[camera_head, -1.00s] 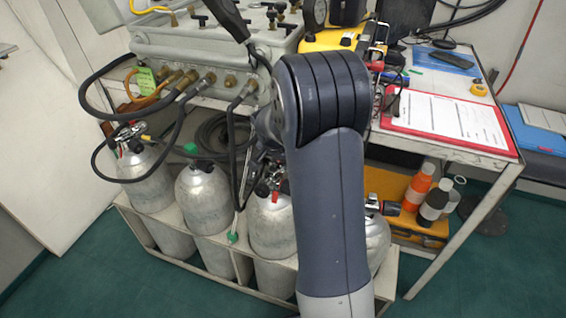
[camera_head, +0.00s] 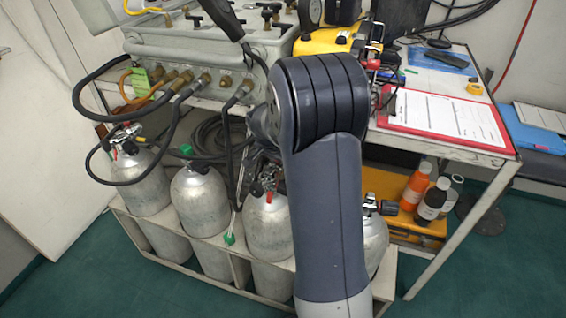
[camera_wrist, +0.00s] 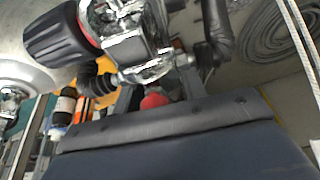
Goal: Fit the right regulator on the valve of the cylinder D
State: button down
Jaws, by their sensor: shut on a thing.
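My gripper (camera_wrist: 158,90) is shut on a chrome regulator (camera_wrist: 128,35) with a black hose (camera_wrist: 217,35). A black ribbed knob (camera_wrist: 62,32) with a red ring shows beside the chrome body in the wrist view; I cannot tell whether it belongs to the regulator or a valve. In the head view my gripper is mostly hidden behind my arm, just above the third cylinder (camera_head: 268,228) from the left. Chrome and red parts (camera_head: 262,188) show at that cylinder's neck. I cannot tell whether the regulator is seated on a valve. No letter D is legible on any cylinder.
The leftmost cylinder (camera_head: 147,190) carries a hosed regulator; the second cylinder (camera_head: 200,205) has a green cap. A fourth cylinder (camera_head: 375,240) stands partly behind my arm, its valve knob (camera_head: 388,208) visible. The air panel (camera_head: 205,50) and hoses crowd above. Bottles (camera_head: 432,200) stand right.

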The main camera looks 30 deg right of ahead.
jog(key=shift+r, duration=0.1)
dwell(0.3)
jog(key=c, duration=0.8)
grip_release()
jog(key=shift+o, duration=0.2)
jog(key=p+v, duration=0.1)
jog(key=v, duration=0.9)
jog(key=shift+s+a+r+p, duration=0.1)
jog(key=shift+a+r+p, duration=0.05)
jog(key=shift+r+p, duration=0.15)
jog(key=shift+f, duration=0.1)
jog(key=b+x, duration=0.2)
jog(key=x, duration=0.9)
jog(key=shift+r+p, duration=0.25)
jog(key=shift+p, duration=0.1)
jog(key=shift+f, duration=0.1)
